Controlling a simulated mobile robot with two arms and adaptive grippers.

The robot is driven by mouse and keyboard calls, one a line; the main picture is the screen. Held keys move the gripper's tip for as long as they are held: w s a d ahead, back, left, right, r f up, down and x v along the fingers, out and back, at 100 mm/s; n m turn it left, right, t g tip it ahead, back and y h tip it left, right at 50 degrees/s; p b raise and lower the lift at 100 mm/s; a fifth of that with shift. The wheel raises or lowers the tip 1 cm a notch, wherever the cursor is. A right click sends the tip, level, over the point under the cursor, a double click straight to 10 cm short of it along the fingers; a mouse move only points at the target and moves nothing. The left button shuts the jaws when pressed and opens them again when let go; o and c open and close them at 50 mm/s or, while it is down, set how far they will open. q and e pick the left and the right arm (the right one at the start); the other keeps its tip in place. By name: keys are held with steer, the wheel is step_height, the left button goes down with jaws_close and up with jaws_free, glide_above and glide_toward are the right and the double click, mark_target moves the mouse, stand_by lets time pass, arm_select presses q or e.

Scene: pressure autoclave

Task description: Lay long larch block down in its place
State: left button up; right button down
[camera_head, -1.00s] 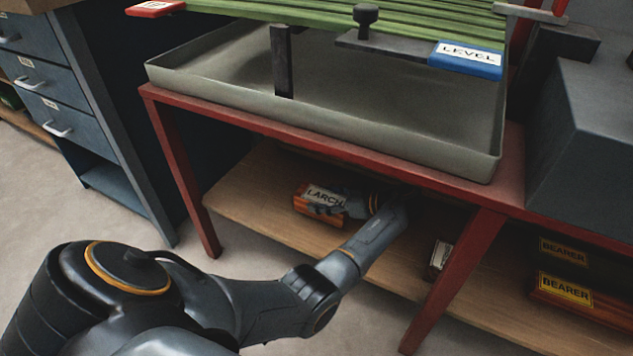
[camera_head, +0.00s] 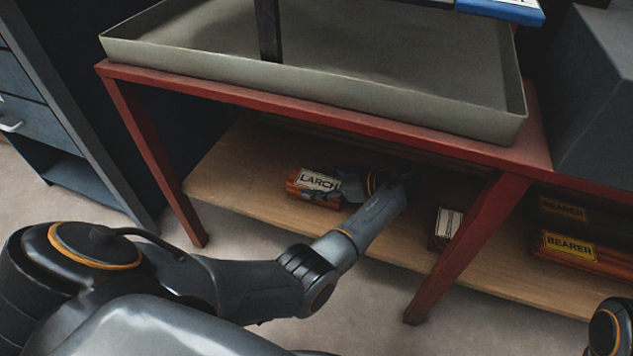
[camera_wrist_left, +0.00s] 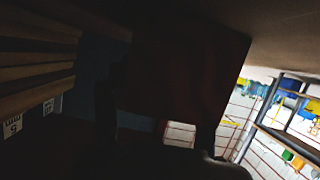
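The long larch block (camera_head: 307,180), orange-brown with a white LARCH label, is at the lower wooden shelf under the red table, left of the middle. My left gripper (camera_head: 338,190) reaches in from the right and is shut on the block, with a dark finger over the label's lower edge. In the left wrist view the block (camera_wrist_left: 180,75) is a dark reddish shape filling the space between the fingers. Whether it touches the shelf is hard to tell. My right gripper is not in view; only a bit of that arm shows at the lower right.
The red table's legs (camera_head: 465,250) frame the lower shelf (camera_head: 235,185). A grey tray (camera_head: 310,82) stands on top. A small labelled block (camera_head: 447,228) lies near the right leg, with BEARER blocks (camera_head: 585,252) farther right. A drawer cabinet (camera_head: 25,120) stands left.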

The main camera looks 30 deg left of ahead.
arm_select(q)
steer(key=shift+o, duration=1.4)
steer(key=shift+r, duration=0.1)
steer(key=shift+w+d+r, duration=0.1)
steer(key=shift+d+r, duration=0.1)
steer(key=shift+d, duration=0.05)
steer(key=p+v, duration=0.1)
steer(key=v, duration=0.5)
steer(key=shift+w+d+p, duration=0.1)
steer(key=shift+d+p, duration=0.2)
steer(key=shift+d, duration=0.1)
